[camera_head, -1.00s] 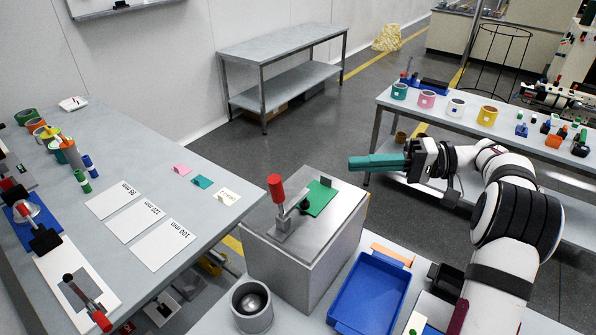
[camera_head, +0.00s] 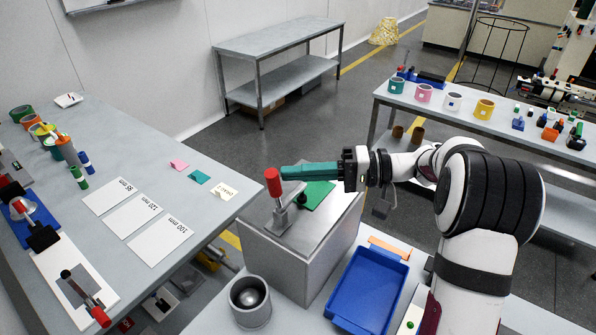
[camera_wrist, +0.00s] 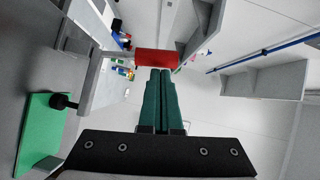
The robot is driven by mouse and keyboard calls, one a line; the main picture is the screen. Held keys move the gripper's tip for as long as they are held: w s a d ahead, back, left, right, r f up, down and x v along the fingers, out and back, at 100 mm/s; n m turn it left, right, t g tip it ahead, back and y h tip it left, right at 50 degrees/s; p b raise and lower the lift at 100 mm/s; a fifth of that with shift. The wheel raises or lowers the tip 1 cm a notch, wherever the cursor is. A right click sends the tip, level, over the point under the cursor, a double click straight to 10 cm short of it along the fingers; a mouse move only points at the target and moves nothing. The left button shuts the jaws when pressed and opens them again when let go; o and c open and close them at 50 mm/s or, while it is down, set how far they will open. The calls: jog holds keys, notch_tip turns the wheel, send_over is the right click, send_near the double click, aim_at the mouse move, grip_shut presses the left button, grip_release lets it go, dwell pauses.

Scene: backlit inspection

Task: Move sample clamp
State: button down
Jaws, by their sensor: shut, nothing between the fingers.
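The sample clamp has a red handle (camera_head: 273,181) standing upright on a metal lever and base (camera_head: 278,222). It is mounted on top of a grey metal block (camera_head: 315,235), beside a green plate (camera_head: 316,196). My gripper (camera_head: 283,172) has long green fingers, shut and empty, pointing left with their tips at the red handle. In the wrist view the shut fingers (camera_wrist: 161,72) end just at the red handle (camera_wrist: 157,58). I cannot tell whether they touch it. The green plate (camera_wrist: 40,130) and the clamp's black-tipped spindle (camera_wrist: 64,101) show at the left there.
A blue tray (camera_head: 345,322) and a grey cup with a ball (camera_head: 250,302) stand in front of the block. A long table (camera_head: 215,150) at left holds labelled white sheets and another red-handled clamp (camera_head: 90,300). A table with coloured rings (camera_head: 460,118) is at back right.

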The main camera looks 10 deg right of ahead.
aim_at(277, 183)
jog(key=shift+s+a+n, duration=0.25)
jog(key=shift+n, duration=0.15)
jog(key=shift+s+a+r+n+h, duration=0.15)
jog(key=shift+s+a+n+h, duration=0.7)
jog(key=shift+n+h, duration=0.2)
jog(key=s+a+f+n+t+h, duration=0.3)
jog(key=s+a+f+n+h, duration=0.2)
jog(key=shift+f, duration=0.25)
jog(key=shift+s+a+f, duration=0.1)
jog(key=shift+s+a, duration=0.05)
dwell(0.6)
